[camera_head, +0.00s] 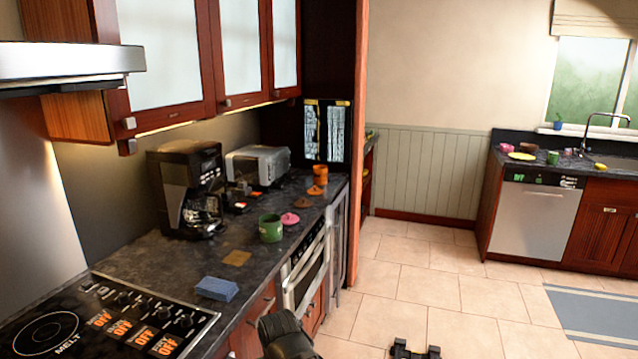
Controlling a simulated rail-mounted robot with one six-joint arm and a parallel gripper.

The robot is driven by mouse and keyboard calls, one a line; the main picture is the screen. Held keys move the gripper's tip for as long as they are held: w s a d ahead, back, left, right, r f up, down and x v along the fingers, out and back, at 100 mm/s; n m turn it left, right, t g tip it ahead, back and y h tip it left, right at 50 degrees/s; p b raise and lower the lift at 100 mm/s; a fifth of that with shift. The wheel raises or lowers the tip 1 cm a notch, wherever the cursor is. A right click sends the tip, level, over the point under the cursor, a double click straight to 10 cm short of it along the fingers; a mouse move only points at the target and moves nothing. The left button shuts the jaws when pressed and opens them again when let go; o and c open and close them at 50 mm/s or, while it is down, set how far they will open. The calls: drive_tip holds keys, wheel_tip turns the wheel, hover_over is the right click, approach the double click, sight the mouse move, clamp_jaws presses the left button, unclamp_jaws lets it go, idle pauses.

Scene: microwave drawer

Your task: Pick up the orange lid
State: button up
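A small flat orange disc (316,190), which looks like the orange lid, lies on the dark counter in front of an orange cup (320,174). A browner lid-like piece (302,203) lies just nearer to me. A pink lid (290,219) lies nearer still, next to a green mug (270,228). A dark part that looks like my gripper (415,350) shows at the bottom edge, over the floor, well away from the counter. It is mostly cut off, so its opening is unclear. Nothing is seen in it.
A coffee maker (187,188) and toaster (258,165) stand at the back of the counter (150,262). A blue sponge (216,288) and stove top (105,325) are nearer. Cabinets (205,50) hang above. The tiled floor (430,290) is open to the right.

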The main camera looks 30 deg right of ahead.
idle(0.4)
drive_tip(key=o, duration=1.1)
